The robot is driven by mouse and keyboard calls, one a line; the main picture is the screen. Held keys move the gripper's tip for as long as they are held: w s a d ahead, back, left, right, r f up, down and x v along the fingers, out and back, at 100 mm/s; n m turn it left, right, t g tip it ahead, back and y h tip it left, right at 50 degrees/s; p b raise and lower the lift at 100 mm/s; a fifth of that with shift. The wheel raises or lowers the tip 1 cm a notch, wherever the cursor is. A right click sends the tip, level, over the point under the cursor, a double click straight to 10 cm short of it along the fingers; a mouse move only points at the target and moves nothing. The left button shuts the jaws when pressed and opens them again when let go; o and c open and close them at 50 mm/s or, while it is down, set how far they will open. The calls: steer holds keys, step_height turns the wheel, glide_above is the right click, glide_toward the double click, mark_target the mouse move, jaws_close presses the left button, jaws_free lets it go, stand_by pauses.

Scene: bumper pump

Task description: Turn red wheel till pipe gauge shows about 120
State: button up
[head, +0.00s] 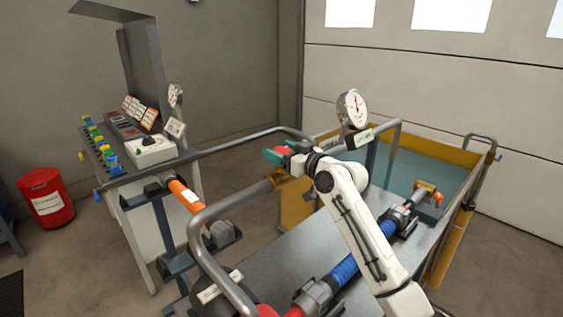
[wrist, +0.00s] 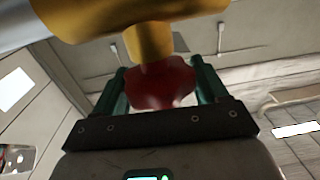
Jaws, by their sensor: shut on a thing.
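The red wheel (wrist: 160,86) sits between the green fingers of my gripper (wrist: 158,76) in the wrist view, on the stem of a brass valve body (wrist: 150,42). In the head view my gripper (head: 281,154) is shut on the wheel, which shows as a small red patch (head: 285,150) beside the pipe. The fingers cover part of its rim. The pipe gauge (head: 352,108), a round white dial, stands to the right of my gripper, above the cart. Its numbers and needle are too small to read.
A bench with a second gauge (head: 176,95) and a control box (head: 152,150) stands at left. A grey pipe rail (head: 240,142) runs across to the valve. A yellow-rimmed tank (head: 455,157) is at right. A red bin (head: 46,198) stands on the floor at far left.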

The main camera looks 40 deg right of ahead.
steer(key=shift+d, duration=0.1)
steer(key=o, duration=1)
steer(key=shift+c, duration=0.2)
steer(key=s+b, duration=0.1)
steer(key=s, duration=0.9)
steer(key=shift+s+d, duration=0.4)
